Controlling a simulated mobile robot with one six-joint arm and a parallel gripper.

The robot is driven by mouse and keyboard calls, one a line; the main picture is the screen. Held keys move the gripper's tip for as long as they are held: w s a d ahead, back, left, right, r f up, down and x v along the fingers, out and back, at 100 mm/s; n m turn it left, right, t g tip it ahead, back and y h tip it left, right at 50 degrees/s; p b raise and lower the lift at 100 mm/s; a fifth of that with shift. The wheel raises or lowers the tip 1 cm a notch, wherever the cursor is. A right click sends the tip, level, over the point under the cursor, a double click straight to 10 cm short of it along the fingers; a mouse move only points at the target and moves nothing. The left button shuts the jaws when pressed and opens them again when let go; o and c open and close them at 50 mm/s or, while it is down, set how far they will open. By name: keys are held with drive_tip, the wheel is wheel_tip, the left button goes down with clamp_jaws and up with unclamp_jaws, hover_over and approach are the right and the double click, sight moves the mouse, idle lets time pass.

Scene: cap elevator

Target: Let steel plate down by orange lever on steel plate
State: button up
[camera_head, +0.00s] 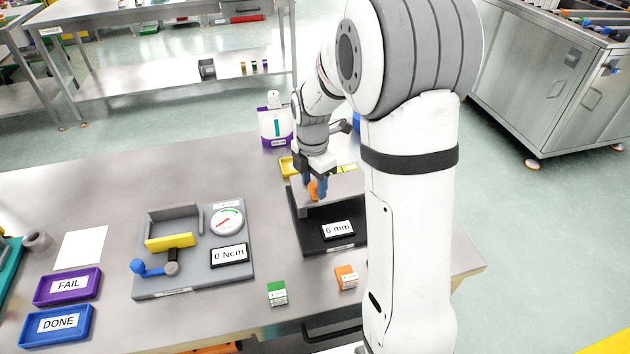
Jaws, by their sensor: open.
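The dark device with a "6 mm" display (338,231) stands on the table, partly hidden behind my arm. A grey steel plate (346,187) shows at its upper part, its right side hidden by my arm. The orange lever (313,191) is at the plate's left side. My gripper (317,190) points down at the lever, its blue fingers open and very close to it. I cannot tell whether the fingers touch it.
A grey fixture with a "0 Ncm" display (229,256), dial and blue-knobbed lever stands to the left. A green box (277,293) and an orange box (346,277) stand in front. A purple FAIL tray (68,286) and blue DONE tray (57,324) are far left.

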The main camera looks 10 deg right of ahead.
drive_tip(key=shift+c, duration=0.4)
clamp_jaws()
drive_tip(key=shift+w+d, duration=0.1)
